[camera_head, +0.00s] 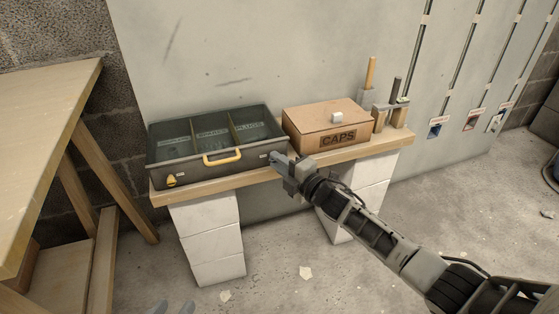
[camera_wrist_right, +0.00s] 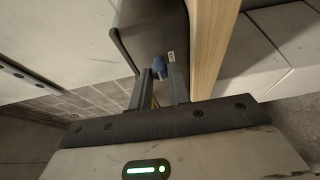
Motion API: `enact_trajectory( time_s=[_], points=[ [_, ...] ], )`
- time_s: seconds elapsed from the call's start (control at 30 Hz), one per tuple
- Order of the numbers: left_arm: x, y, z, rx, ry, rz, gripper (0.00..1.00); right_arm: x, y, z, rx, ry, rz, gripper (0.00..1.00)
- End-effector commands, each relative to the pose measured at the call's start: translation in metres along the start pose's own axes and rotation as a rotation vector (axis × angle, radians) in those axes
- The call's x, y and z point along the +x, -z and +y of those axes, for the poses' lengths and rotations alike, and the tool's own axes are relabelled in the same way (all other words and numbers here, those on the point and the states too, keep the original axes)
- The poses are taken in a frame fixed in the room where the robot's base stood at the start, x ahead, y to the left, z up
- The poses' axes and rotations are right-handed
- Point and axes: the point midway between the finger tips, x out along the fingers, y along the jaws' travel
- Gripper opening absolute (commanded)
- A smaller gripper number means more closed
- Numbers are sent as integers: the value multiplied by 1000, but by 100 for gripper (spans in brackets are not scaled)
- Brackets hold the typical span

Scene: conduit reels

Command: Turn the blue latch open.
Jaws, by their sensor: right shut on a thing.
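A dark case (camera_head: 200,172) with a clear lid over labelled compartments lies on a wooden bench. A yellow handle (camera_head: 222,159) is at the middle of its front, and a yellow latch (camera_head: 171,180) is near its front left corner. My right gripper (camera_head: 276,158) is at the case's front right end and hides the blue latch in the head view. In the right wrist view the blue latch (camera_wrist_right: 159,66) sits between the fingertips, against the dark case wall (camera_wrist_right: 150,30). My right gripper is shut on it.
A cardboard box marked CAPS (camera_head: 330,125) stands right of the case on the bench (camera_head: 370,149). A wooden table (camera_head: 45,130) is at left. The floor in front is mostly free.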

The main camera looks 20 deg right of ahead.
Motion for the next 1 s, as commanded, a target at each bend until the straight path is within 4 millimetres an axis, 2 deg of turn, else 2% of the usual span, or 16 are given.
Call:
enact_trajectory(
  time_s=[0.5,0.53,0.6,0.87,1.0],
  points=[
    [2,-1,-2,-5,6,-8,36,0,-1,0,-20,9,-1,0],
    [2,-2,-2,-6,6,-8,36,0,-1,0,-20,9,-1,21],
    [2,-2,-1,-6,5,-10,36,0,-1,0,-20,9,-1,40],
    [1,-3,0,-3,0,-12,36,0,0,0,-18,8,-1,40],
    [-1,0,1,-2,0,-13,36,-8,-1,0,-18,9,-1,40]
  ],
)
